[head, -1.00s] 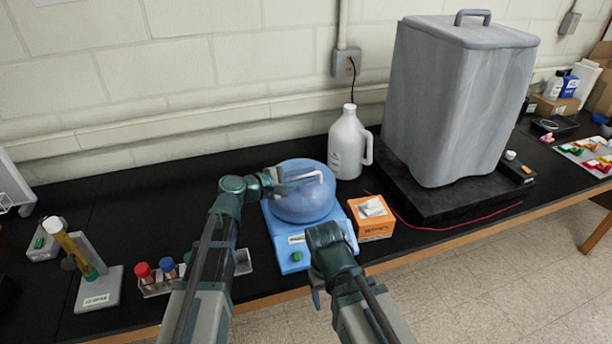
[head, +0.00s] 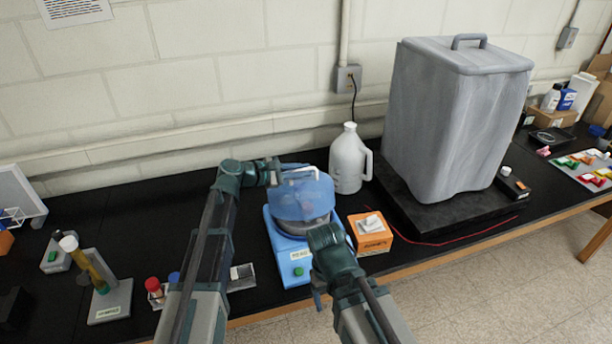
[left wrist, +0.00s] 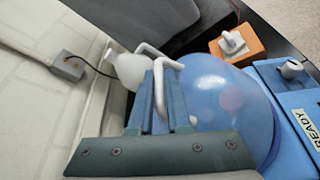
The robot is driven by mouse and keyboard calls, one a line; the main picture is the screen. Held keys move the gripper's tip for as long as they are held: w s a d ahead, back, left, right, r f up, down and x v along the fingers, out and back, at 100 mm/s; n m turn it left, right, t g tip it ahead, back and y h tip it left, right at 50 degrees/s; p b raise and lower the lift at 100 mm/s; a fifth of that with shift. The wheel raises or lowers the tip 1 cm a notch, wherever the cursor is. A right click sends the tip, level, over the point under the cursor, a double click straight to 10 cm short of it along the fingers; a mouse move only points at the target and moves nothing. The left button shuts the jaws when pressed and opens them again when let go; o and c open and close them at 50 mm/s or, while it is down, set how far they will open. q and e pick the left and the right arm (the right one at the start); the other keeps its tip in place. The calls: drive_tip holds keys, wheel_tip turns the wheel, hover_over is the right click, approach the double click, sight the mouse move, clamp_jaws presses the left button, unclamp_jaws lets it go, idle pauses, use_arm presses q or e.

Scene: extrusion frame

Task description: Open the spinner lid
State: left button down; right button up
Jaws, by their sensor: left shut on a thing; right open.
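The spinner (head: 289,262) is a blue unit with a green button on its front. Its translucent blue dome lid (head: 304,200) is tilted up, its front edge raised off a grey rim and its back low. My left gripper (head: 284,173) is shut on the lid's white handle (head: 305,170). In the left wrist view the handle (left wrist: 150,50) passes between the fingers, with the dome (left wrist: 228,105) beside them. My right gripper (head: 326,240) is open in front of the spinner, low and to the right; its fingertips are mostly hidden.
An orange box (head: 371,236) stands close right of the spinner. A white jug (head: 348,162) is behind it, and a large grey container (head: 455,120) is further right. A tube rack (head: 160,292) and a tube stand (head: 108,300) are at left.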

use_arm(q)
drive_tip(key=w+a+r+n+g+p, duration=0.1)
drive_tip(key=w+a+n, duration=0.1)
drive_tip(key=w, duration=0.6)
drive_tip(key=w+a+r+n+g+p, duration=0.1)
drive_tip(key=w+a+n+g, duration=0.1)
drive_tip(key=w, duration=0.7)
drive_tip(key=shift+w+a+n, duration=0.3)
drive_tip(key=shift+a+n, duration=0.2)
drive_tip(key=shift+a, duration=0.45)
use_arm(e)
drive_tip(key=shift+r, duration=1.75)
use_arm(q)
drive_tip(key=c, duration=1.2)
unclamp_jaws()
drive_tip(key=shift+o, duration=0.2)
drive_tip(key=shift+w+h, duration=0.1)
drive_tip(key=shift+h, duration=0.2)
